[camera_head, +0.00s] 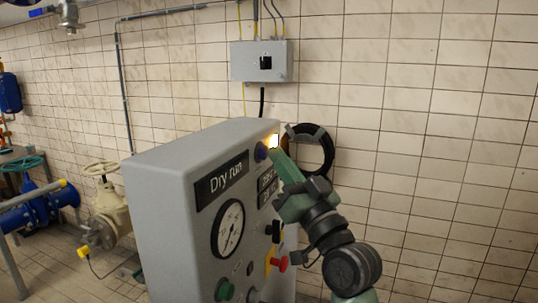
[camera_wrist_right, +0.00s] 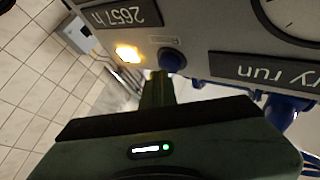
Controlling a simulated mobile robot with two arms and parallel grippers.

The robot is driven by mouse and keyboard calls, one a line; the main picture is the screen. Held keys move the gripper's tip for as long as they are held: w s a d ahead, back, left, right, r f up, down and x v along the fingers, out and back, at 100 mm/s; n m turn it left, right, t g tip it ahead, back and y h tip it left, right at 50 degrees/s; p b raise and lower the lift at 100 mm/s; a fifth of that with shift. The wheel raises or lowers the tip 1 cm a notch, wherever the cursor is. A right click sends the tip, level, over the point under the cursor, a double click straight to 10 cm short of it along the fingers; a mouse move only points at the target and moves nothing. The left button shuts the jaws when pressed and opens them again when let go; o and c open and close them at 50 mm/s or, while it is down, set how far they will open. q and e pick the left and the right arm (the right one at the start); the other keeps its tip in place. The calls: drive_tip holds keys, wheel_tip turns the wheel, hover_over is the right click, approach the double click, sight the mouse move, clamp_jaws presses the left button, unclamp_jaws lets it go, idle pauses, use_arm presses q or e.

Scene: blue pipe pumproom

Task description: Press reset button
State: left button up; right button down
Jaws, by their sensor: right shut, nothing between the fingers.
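A grey control cabinet (camera_head: 160,190) with a "Dry run" display stands in the middle of the head view. A blue round button (camera_head: 261,152) sits near the top of its panel, beside a glowing yellow-white lamp (camera_head: 274,141). The right wrist view also shows the blue button (camera_wrist_right: 172,60) and the lit lamp (camera_wrist_right: 129,53). No readable label marks a reset button. My right gripper (camera_head: 273,153) is shut and empty, its tips right by the blue button. I cannot tell whether they touch it. My left gripper is not in view.
The panel also has a round gauge (camera_head: 228,229), a green button (camera_head: 224,290) and a red knob (camera_head: 281,263). A grey wall box (camera_head: 247,62) and a coiled black cable (camera_head: 324,150) are behind. The tiled wall to the right is clear.

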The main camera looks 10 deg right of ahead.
drive_tip(key=shift+a, duration=0.1)
idle(0.4)
drive_tip(key=shift+w+a, duration=0.25)
drive_tip(key=shift+a, duration=0.05)
drive_tip(key=shift+d, duration=0.1)
drive_tip(key=shift+s+d, duration=0.2)
drive_tip(key=shift+d, duration=0.05)
idle(0.4)
drive_tip(key=shift+s+d, duration=0.55)
drive_tip(key=shift+d, duration=0.25)
drive_tip(key=shift+s+d, duration=0.6)
drive_tip(key=shift+d, duration=0.25)
drive_tip(key=shift+s+d, duration=0.55)
drive_tip(key=shift+d, duration=0.25)
drive_tip(key=shift+f, duration=0.1)
